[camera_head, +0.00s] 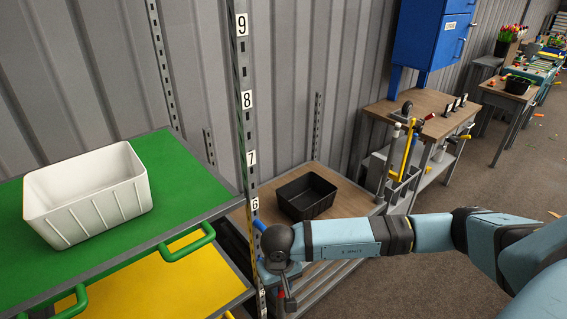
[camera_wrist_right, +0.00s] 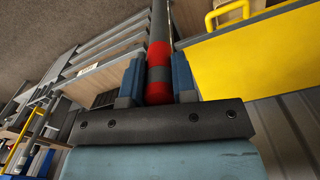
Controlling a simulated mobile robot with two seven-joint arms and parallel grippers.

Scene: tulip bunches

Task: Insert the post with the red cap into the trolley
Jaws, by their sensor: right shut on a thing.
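My right gripper (camera_wrist_right: 158,80) is shut on a dark grey post (camera_wrist_right: 160,22) with red bands (camera_wrist_right: 159,55) between its blue fingers. In the head view the right gripper (camera_head: 259,247) is beside the trolley's right corner, behind a numbered upright. The held post cannot be clearly made out there, and whether its lower end is in a socket cannot be told. The trolley has a green top shelf (camera_head: 172,158) and a yellow lower shelf (camera_head: 178,286) with green handles (camera_head: 188,243). A yellow panel (camera_wrist_right: 262,58) shows at right in the wrist view. My left gripper is not in view.
A white bin (camera_head: 95,200) stands on the green shelf. The numbered upright (camera_head: 248,128) rises close by the gripper. A black bin (camera_head: 306,194) sits on a wooden-topped bench behind. A workbench (camera_head: 425,112) and a blue cabinet (camera_head: 428,35) are further right. The floor at right is mostly clear.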

